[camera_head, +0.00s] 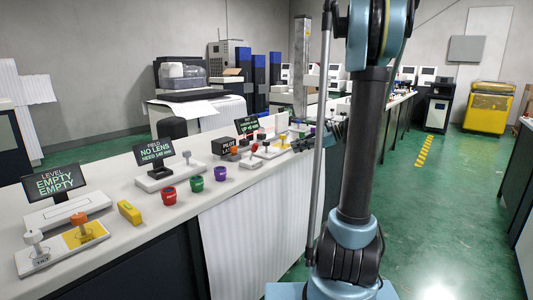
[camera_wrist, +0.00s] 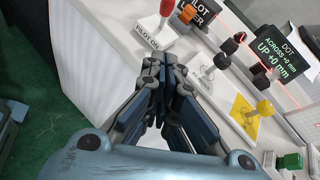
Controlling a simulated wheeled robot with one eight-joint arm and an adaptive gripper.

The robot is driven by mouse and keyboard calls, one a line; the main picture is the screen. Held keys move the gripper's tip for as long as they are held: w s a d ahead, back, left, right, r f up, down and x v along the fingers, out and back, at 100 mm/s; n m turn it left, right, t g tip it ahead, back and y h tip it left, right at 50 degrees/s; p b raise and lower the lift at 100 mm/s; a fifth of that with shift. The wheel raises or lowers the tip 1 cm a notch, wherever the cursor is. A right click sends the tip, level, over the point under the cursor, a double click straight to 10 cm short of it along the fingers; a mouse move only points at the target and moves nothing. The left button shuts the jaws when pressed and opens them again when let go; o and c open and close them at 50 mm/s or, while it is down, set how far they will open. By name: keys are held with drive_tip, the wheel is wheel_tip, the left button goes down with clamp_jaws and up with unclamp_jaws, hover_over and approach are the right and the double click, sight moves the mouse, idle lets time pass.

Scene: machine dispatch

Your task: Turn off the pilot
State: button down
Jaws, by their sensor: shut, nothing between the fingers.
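The pilot switch is a lever with a red knob (camera_wrist: 167,8) on a white base labelled "PILOT ON" (camera_wrist: 147,35), at the top of the wrist view. The red knob stands upright, partly cut off by the picture edge. In the head view the pilot sign (camera_head: 222,146) stands on the long counter. My gripper (camera_wrist: 166,62) is shut and empty. Its fingertips are below the pilot base in the wrist view, apart from the lever.
Black-knobbed levers (camera_wrist: 222,60) and a yellow knob (camera_wrist: 265,108) stand right of my gripper. A "DOT" display (camera_wrist: 283,52) is behind them. A green cup-like piece (camera_wrist: 289,161) is at lower right. In the head view, level controls (camera_head: 62,240) and coloured cups (camera_head: 196,184) line the counter.

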sight(255, 147)
drive_tip(key=x, duration=0.7)
drive_tip(key=r+x, duration=0.1)
drive_tip(key=x, duration=0.3)
drive_tip(key=shift+s+a, duration=0.2)
drive_tip(key=shift+a, duration=0.35)
drive_tip(key=shift+a+r, duration=0.15)
drive_tip(key=shift+a, duration=0.3)
drive_tip(key=shift+a+r, duration=0.2)
drive_tip(key=shift+a, duration=0.2)
drive_tip(key=shift+a+r, duration=0.1)
drive_tip(key=shift+a, duration=0.1)
drive_tip(key=shift+w+d+r+h, duration=0.1)
drive_tip(key=shift+w+h, duration=0.05)
drive_tip(key=shift+h, duration=0.25)
